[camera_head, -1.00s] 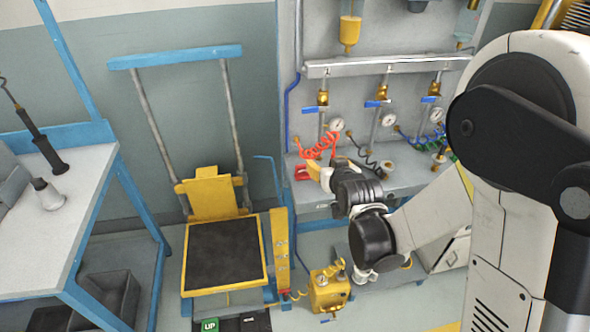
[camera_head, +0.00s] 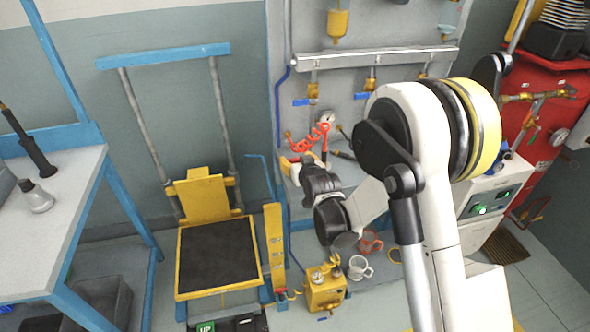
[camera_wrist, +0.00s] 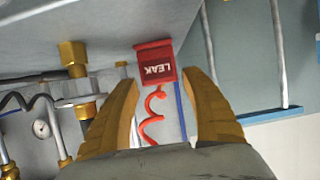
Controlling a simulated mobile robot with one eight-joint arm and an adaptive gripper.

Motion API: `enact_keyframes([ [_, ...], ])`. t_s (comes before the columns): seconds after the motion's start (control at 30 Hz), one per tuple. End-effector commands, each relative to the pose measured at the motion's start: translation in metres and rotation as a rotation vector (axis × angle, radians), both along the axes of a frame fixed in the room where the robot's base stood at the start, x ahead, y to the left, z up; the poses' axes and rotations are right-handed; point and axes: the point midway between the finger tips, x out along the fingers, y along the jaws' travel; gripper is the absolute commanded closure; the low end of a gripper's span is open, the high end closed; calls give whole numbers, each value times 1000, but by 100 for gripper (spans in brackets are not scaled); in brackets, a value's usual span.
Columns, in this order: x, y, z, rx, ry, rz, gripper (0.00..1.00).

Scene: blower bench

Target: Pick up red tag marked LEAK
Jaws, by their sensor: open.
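The red tag marked LEAK (camera_wrist: 156,63) shows in the wrist view, its lettering upside down, at the edge of a grey bench surface. A red coiled hose (camera_wrist: 152,115) shows just below it in that picture. My gripper (camera_wrist: 165,95) is open, with its two tan fingers on either side of the tag's line and the tag past their tips. Nothing is between the fingers in contact. In the head view my gripper (camera_head: 287,163) is at the bench by the red coil (camera_head: 312,138); the tag cannot be made out there.
Brass fittings (camera_wrist: 73,60) and a gauge stand left of the fingers in the wrist view. The head view shows a yellow lift cart (camera_head: 216,255), a side table (camera_head: 50,215), a yellow box (camera_head: 325,287), mugs (camera_head: 358,267) and a red tank (camera_head: 540,110).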

Motion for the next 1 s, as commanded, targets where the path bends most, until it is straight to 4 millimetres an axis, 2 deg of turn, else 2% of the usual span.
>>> enact_keyframes([
  [0.1, 9, 3, -5, 0, 0, 0, 44],
  [0.33, 11, 3, -4, 0, 0, 0, 44],
  [0.37, 11, 3, -4, 0, 0, 0, 49],
  [0.4, 11, 3, -4, 0, 0, 0, 61],
  [0.47, 10, 3, -4, 0, 0, 0, 79],
  [0.5, 10, 3, -4, 0, 0, 0, 82],
  [0.83, 10, 3, -2, 0, 0, 0, 83],
  [1.0, 10, 3, 23, 0, 0, 0, 83],
])
